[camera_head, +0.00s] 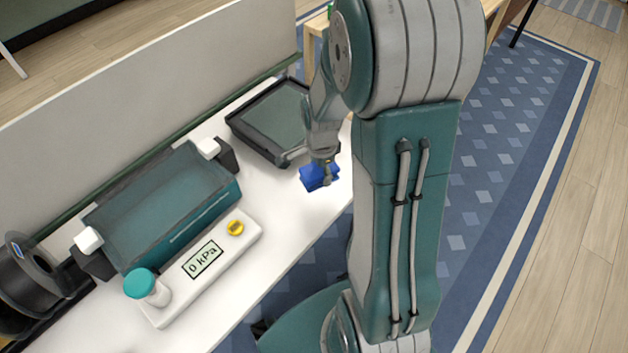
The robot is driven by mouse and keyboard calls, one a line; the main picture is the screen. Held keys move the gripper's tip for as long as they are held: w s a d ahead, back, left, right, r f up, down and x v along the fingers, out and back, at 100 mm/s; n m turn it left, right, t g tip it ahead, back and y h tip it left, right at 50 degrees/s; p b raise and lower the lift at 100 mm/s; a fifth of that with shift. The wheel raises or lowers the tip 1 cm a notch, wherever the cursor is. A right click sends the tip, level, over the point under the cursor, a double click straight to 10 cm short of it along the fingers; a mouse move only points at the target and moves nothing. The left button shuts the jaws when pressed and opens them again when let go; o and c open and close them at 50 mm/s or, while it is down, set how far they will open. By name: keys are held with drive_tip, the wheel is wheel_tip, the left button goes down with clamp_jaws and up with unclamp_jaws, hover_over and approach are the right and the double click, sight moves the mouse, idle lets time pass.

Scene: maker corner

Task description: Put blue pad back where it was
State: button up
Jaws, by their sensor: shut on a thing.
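The blue pad (313,178) is at the right part of the white table, near its front edge. My gripper (321,174) points down and is shut on the blue pad. The pad sits just in front of the black tray. I cannot tell whether the pad touches the table or is slightly above it. Part of the pad is hidden by the gripper fingers.
A black tray (238,122) stands behind the gripper. A teal box machine (165,205) with white knobs sits to the left. In front of it is a white gauge panel (215,262) reading 0 kPa. A black spool (30,275) is at far left. Bare table lies between the panel and pad.

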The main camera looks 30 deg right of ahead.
sight(320, 200)
drive_tip(key=shift+a+f, duration=0.4)
drive_tip(key=shift+f, duration=0.45)
drive_tip(key=shift+d+f, duration=0.3)
drive_tip(key=shift+f, duration=0.45)
drive_tip(key=shift+d+f, duration=0.25)
drive_tip(key=shift+f, duration=0.45)
drive_tip(key=shift+a+f, duration=0.2)
drive_tip(key=shift+f, duration=0.5)
drive_tip(key=shift+a+f, duration=0.15)
drive_tip(key=shift+f, duration=1.15)
drive_tip(key=shift+d+f, duration=0.2)
drive_tip(key=shift+f, duration=0.3)
drive_tip(key=o, duration=0.9)
drive_tip(key=shift+a, duration=0.1)
